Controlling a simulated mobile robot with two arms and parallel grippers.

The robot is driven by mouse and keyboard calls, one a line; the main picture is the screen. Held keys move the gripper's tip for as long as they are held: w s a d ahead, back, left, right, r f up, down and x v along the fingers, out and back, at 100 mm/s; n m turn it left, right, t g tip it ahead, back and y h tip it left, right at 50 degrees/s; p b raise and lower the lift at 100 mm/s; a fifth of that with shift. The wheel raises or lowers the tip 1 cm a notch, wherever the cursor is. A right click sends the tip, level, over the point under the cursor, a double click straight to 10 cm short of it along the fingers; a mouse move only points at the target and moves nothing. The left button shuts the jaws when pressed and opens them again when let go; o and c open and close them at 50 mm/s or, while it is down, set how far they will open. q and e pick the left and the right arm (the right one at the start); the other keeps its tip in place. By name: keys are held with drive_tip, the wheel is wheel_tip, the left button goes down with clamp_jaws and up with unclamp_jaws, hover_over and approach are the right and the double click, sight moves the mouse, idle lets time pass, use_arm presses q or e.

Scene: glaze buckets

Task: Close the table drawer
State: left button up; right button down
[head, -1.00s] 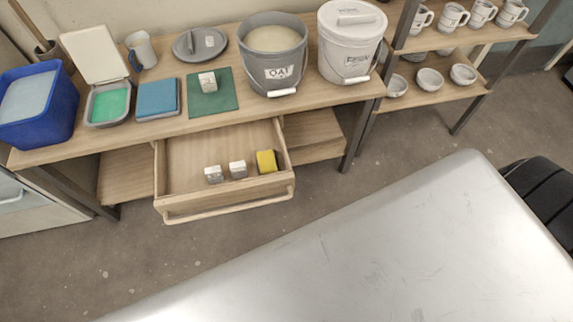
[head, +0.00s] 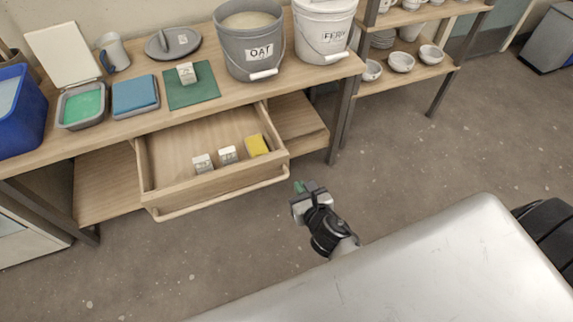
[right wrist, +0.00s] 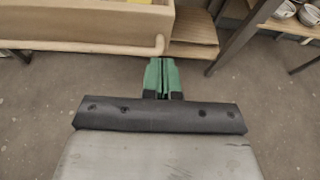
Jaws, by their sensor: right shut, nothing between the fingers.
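The table drawer (head: 165,205) is pulled out from under the wooden table, with a bar handle along its front. Two small white labelled blocks (head: 203,163) and a yellow block (head: 257,145) lie inside it. My right gripper (head: 299,187) is in front of the drawer's right front corner, apart from it, shut and empty. In the right wrist view its green fingers (right wrist: 161,75) are together, just below the right end of the drawer handle (right wrist: 100,47). My left gripper is not in view.
On the table (head: 120,130) stand a grey bucket marked OAT (head: 252,55), a white bucket (head: 322,35), a blue bin (head: 20,115), trays and a green mat (head: 190,95). A shelf with bowls (head: 401,62) stands at the right. The floor before the drawer is clear.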

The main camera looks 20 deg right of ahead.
sight(282, 158)
drive_tip(key=x, duration=0.9)
drive_tip(key=shift+w+r+b, duration=0.25)
drive_tip(key=shift+w+b, duration=0.15)
drive_tip(key=shift+w, duration=0.05)
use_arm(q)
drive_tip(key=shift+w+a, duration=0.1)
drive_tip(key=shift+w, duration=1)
use_arm(e)
drive_tip(key=shift+w, duration=0.5)
